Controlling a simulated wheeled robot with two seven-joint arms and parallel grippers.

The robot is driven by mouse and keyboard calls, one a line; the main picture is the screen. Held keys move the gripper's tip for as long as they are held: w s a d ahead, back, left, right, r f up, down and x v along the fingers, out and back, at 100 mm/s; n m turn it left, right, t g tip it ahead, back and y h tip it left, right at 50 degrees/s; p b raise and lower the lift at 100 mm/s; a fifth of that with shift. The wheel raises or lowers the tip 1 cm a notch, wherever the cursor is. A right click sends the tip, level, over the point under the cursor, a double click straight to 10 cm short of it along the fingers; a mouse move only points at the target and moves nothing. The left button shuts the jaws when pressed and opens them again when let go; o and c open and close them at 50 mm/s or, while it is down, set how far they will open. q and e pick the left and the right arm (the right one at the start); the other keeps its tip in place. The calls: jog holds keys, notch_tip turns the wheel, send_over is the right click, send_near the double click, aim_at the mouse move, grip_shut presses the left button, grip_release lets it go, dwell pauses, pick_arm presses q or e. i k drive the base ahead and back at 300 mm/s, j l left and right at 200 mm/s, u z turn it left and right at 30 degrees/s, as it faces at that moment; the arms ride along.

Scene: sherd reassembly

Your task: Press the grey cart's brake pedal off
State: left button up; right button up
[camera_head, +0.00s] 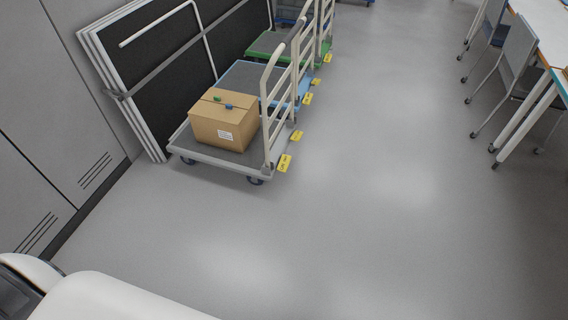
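The grey cart (183,143) stands left of centre, with a pale frame and a grey deck. It is the nearest of a row of carts. A cardboard box (224,122) sits on its deck. Its upright handle (266,112) is on the right side. A yellow pedal (285,163) with dark marks sticks out low at its right side. Another yellow pedal (297,136) shows just behind; I cannot tell which cart it belongs to. Whether the brake is on or off is too small to tell. Neither gripper is in view.
A blue cart (241,74) and a green cart (268,43) stand behind the grey one. Folded dark panels (170,50) lean along the wall to the left. Tables (549,28) and chairs (507,62) stand at the right. The grey floor (370,210) between is clear.

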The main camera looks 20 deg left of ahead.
aim_at(283, 163)
jog(key=i+u, duration=0.15)
jog(key=i, duration=0.4)
jog(key=i+u, duration=0.15)
jog(key=i, duration=0.35)
jog(key=i+l+u, duration=0.15)
jog(key=i, duration=0.4)
jog(key=i+l+u, duration=0.15)
jog(key=i, duration=0.35)
